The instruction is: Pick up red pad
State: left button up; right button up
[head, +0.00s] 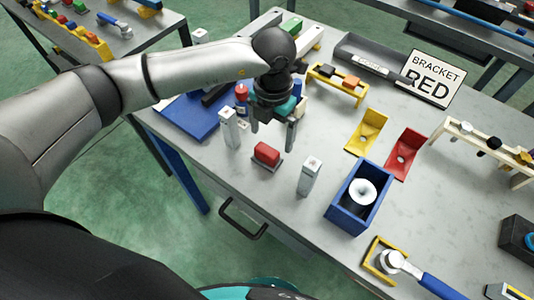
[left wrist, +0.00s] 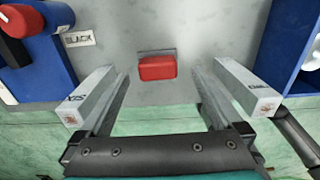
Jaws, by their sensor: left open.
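The red pad (head: 267,155) is a small red block on a thin grey base on the grey table. It also shows in the left wrist view (left wrist: 157,68), near the middle, ahead of and between my two fingers. My left gripper (head: 271,136) is open and empty, pointing down, just behind and above the pad in the head view. I see no contact between its fingers and the pad. My right gripper is not in view.
Pale upright posts stand left (head: 229,130) and right (head: 309,176) of the pad. A blue box (head: 343,207) holds a white round part. Yellow (head: 367,128) and red (head: 404,150) brackets stand farther right. A sign (head: 433,80) reads "BRACKET RED". A blue tray (head: 192,118) lies left.

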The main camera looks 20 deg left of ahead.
aim_at(269, 147)
pick_arm(q)
jog(key=shift+a+f, duration=0.2)
jog(key=shift+f, duration=2.85)
jog(key=shift+c, duration=0.2)
jog(key=c, duration=1.4)
